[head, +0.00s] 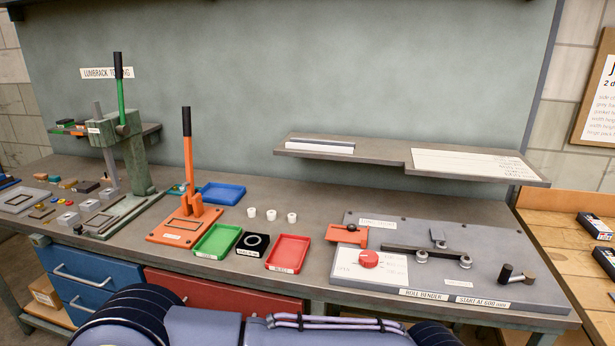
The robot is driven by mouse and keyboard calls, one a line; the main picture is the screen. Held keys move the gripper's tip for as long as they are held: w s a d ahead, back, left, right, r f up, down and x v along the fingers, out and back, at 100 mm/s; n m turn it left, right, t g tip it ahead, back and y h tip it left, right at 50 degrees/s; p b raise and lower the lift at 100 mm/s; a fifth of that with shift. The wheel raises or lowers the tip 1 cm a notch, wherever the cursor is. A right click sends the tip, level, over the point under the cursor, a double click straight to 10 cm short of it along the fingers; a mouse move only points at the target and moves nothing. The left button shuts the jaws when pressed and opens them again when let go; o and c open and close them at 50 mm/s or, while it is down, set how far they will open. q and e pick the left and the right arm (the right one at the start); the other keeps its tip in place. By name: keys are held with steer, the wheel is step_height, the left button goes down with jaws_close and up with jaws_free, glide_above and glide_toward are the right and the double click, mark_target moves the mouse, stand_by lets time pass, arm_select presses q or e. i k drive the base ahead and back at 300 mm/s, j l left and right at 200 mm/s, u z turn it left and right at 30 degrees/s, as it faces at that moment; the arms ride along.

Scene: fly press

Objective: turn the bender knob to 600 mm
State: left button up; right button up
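The roll bender (425,240) is a grey plate at the right end of the bench, with a dark bar, rollers and a crank handle (516,274). Its red round knob (369,259) sits on a white dial card (352,271) at the plate's left front. The card's markings and the knob's setting are too small to read. An orange block (347,235) is behind the knob. A label on the front edge reads "START AT 600 mm" (483,303). Neither gripper is in view; only parts of my arms show at the bottom edge.
An orange lever press (187,208), green tray (216,241), red tray (288,252) and blue tray (222,193) stand left of the bender. A green press (130,150) is farther left. A shelf (380,158) overhangs behind the bender. The space above the knob looks clear.

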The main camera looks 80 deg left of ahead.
mark_target(367, 259)
steer(key=j+u, duration=0.15)
steer(key=u, duration=0.3)
steer(key=j+u, duration=0.15)
steer(key=u, duration=0.3)
steer(key=j+u, duration=0.15)
steer(key=u, duration=0.35)
steer(key=j+u, duration=0.15)
steer(key=u, duration=0.3)
steer(key=i+u, duration=0.15)
steer(key=u, duration=0.3)
steer(key=i+j, duration=0.2)
steer(key=j+u, duration=0.05)
steer(key=j, duration=0.05)
